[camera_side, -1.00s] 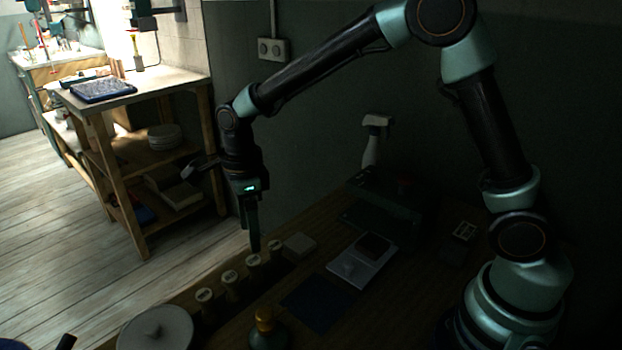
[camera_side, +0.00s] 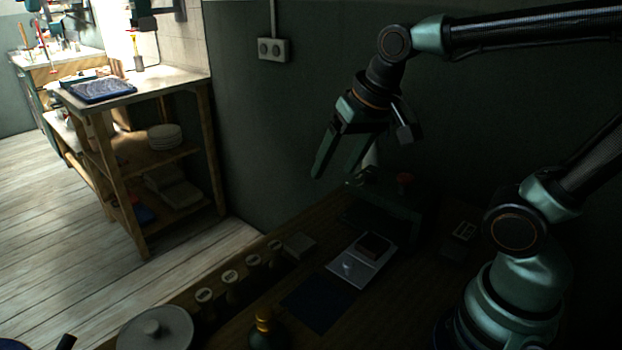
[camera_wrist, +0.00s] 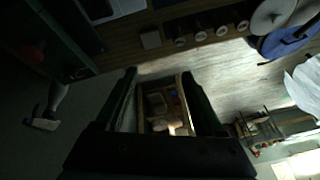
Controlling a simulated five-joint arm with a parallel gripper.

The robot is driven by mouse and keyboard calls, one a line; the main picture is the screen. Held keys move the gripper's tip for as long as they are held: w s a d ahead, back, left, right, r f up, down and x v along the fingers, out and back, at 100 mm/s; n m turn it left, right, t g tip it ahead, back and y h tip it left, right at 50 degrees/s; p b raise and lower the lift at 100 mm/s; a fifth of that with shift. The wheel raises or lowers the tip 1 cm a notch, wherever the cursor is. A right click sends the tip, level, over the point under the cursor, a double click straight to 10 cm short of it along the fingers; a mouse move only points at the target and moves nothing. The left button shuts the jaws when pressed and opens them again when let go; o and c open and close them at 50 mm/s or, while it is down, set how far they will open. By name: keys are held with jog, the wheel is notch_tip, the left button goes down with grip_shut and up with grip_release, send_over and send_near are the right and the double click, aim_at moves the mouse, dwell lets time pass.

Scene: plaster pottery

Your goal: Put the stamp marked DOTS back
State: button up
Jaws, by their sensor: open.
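Several stamps with pale round tops stand in a row near the far table edge in the side view: one at the near end (camera_side: 204,295), then others (camera_side: 231,276), (camera_side: 253,261) and (camera_side: 275,247). They also show in the wrist view, the nearest to my fingers being one stamp (camera_wrist: 179,42). Their markings are too small to read, so I cannot tell which is DOTS. My gripper (camera_side: 337,172) is open and empty, well above the table and to the right of the row. Its spread fingers (camera_wrist: 160,85) show nothing between them but the distant shelf.
A pale block (camera_side: 300,244) sits by the row's far end. A light tray (camera_side: 347,269) bears a dark block (camera_side: 373,245). A dark machine (camera_side: 385,215) stands behind.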

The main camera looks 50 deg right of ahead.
jog(key=n, duration=0.1)
jog(key=s+d+n, duration=0.1)
jog(key=s+n+t, duration=0.1)
jog(key=n, duration=0.1)
jog(key=shift+s+d, duration=0.25)
jog(key=shift+d, duration=0.05)
dwell(1.0)
